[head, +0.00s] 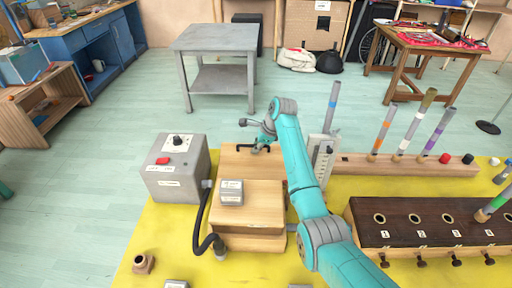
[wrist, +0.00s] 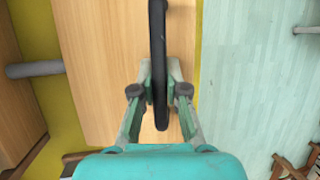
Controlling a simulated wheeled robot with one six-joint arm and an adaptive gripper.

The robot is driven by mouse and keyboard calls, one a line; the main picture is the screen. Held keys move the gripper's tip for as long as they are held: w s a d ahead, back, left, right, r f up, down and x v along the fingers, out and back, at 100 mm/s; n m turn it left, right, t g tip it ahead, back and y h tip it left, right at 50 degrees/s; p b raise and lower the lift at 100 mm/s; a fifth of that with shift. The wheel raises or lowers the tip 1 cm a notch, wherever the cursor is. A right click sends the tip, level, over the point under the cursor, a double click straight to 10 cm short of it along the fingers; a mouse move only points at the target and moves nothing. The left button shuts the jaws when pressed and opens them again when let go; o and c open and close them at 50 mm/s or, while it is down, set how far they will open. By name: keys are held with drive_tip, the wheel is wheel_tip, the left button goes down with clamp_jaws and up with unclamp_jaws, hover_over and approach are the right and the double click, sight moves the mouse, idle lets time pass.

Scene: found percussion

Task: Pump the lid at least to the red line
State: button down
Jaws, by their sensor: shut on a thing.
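A light wooden lid or board (head: 237,160) lies behind a wooden box (head: 252,205) on the yellow mat. A dark handle (wrist: 158,60) stands out from the wood in the wrist view. My gripper (wrist: 159,100) has its fingers closed around this handle, one on each side. In the head view my gripper (head: 258,148) is over the board, partly hidden by my arm. A pale upright panel with small marks (head: 322,158) stands just right of my arm. I cannot make out a red line.
A grey box with a red button (head: 178,168) stands left, with a black hose (head: 201,222) beside it. A small grey block (head: 231,192) sits on the wooden box. A dark numbered rack (head: 430,215) and upright tubes (head: 410,125) stand right.

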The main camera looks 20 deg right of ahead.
drive_tip(key=shift+w+d+r, duration=0.1)
drive_tip(key=shift+w+r, duration=0.1)
drive_tip(key=shift+w, duration=0.1)
drive_tip(key=shift+w+d+f, duration=0.15)
drive_tip(key=shift+w+f, duration=0.25)
drive_tip(key=shift+f, duration=0.4)
drive_tip(key=shift+w+d+f, duration=0.1)
drive_tip(key=shift+w+f, duration=0.25)
drive_tip(key=shift+f, duration=0.45)
